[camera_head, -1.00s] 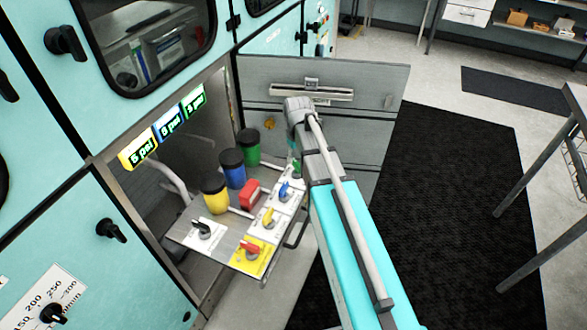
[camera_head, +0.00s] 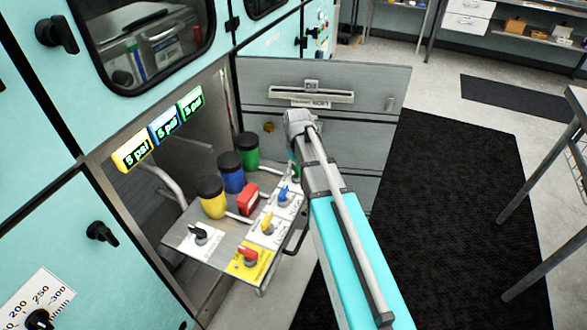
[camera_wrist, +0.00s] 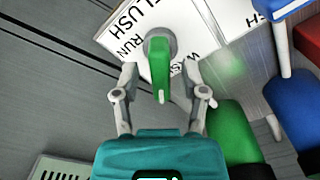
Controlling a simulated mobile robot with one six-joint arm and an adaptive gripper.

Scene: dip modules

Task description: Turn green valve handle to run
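The green valve handle (camera_wrist: 160,72) is in the wrist view, on a grey round hub on a white label plate (camera_wrist: 224,18) reading FLUSH, RUN and another word partly hidden. The handle extends from its hub toward my gripper (camera_wrist: 160,80). My gripper is open, with one finger on each side of the handle and visible gaps between. I cannot tell how deep the fingertips reach. In the head view my arm hides most of the green handle, at the far end of the pull-out shelf (camera_head: 218,256).
Blue (camera_head: 283,193), yellow (camera_head: 267,225), red (camera_head: 247,254) and black (camera_head: 199,232) handles line the shelf. Green (camera_head: 247,152), blue (camera_head: 232,178) and yellow (camera_head: 213,201) bottles with black lids stand behind. A grey open door (camera_head: 365,85) is close beyond my arm.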

